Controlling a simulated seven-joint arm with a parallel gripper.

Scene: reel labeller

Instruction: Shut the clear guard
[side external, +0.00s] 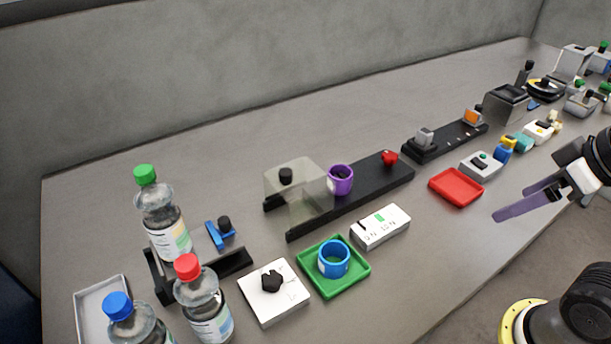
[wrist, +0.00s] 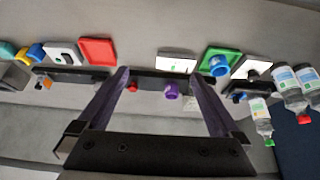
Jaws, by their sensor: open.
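The clear guard (side external: 305,205) is a see-through box on the left end of a long black base (side external: 376,186) in the side external view. A black knob (side external: 286,176) shows at its upper left part. A purple ring (side external: 340,180) is just right of the guard, and a red knob (side external: 389,157) is farther right on the base. My gripper (side external: 512,203) is open and empty, above the table's right side, well apart from the guard. In the wrist view, the purple ring (wrist: 171,91) and red knob (wrist: 132,87) show between the open fingers; the guard is too faint to make out clearly.
A white switch box (side external: 380,227), a green tray (side external: 353,279) with a blue ring and a red tray (side external: 457,187) lie in front of the base. Several bottles (side external: 162,215) stand at the left. The table behind the base is clear.

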